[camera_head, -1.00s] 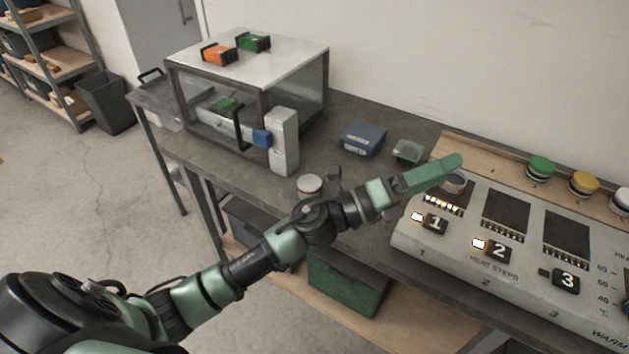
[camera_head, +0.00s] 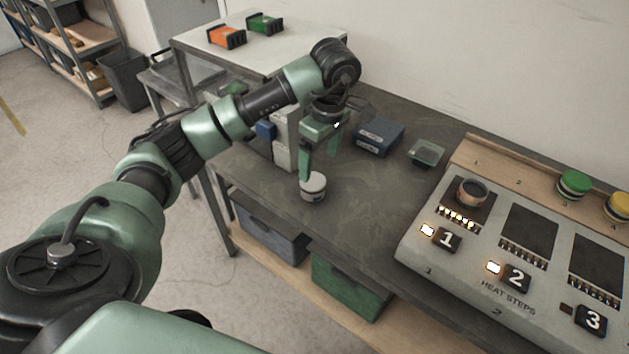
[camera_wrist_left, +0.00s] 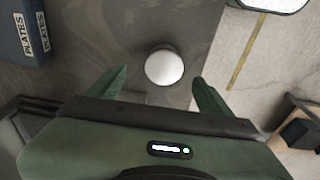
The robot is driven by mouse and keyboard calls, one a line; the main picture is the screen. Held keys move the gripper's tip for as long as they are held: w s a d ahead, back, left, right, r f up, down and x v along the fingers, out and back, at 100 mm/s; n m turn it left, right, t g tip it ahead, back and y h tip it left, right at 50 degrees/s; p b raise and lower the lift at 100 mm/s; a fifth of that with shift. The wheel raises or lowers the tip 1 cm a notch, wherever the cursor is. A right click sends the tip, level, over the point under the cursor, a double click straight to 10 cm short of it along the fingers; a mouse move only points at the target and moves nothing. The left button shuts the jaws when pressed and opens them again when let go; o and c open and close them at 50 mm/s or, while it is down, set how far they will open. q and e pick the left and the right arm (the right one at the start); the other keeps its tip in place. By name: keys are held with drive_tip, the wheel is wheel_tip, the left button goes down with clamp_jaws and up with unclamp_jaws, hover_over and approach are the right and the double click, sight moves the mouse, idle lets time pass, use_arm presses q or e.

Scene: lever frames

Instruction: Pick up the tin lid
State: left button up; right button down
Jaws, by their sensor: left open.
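The tin lid (camera_head: 313,180) is a pale round disc on top of a small tin (camera_head: 313,194) that stands upright near the table's front edge. In the left wrist view the lid (camera_wrist_left: 164,67) shows as a white circle just beyond the fingers. My left gripper (camera_head: 320,164) is open and empty and points down. One finger overlaps the lid's back edge in the head view; I cannot tell whether it touches. In the wrist view the fingers (camera_wrist_left: 160,80) lie on either side of the lid's near edge. My right gripper is not in view.
A blue box (camera_head: 379,136) and a small greenish tray (camera_head: 426,152) lie behind. The heat-step console (camera_head: 420,242) stands to the right with a dark open cup (camera_head: 471,192) on pad 1. The table (camera_head: 370,205) is clear around the tin.

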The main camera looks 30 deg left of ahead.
sight(313, 180)
use_arm(q)
drive_tip(key=f, duration=0.2)
drive_tip(key=f+p, duration=0.1)
drive_tip(key=f, duration=0.1)
drive_tip(key=a+f, duration=0.1)
drive_tip(key=f, duration=0.1)
drive_tip(key=shift+s+a, duration=0.1)
drive_tip(key=shift+s, duration=0.25)
drive_tip(key=c, duration=1.4)
drive_tip(key=shift+r, duration=0.1)
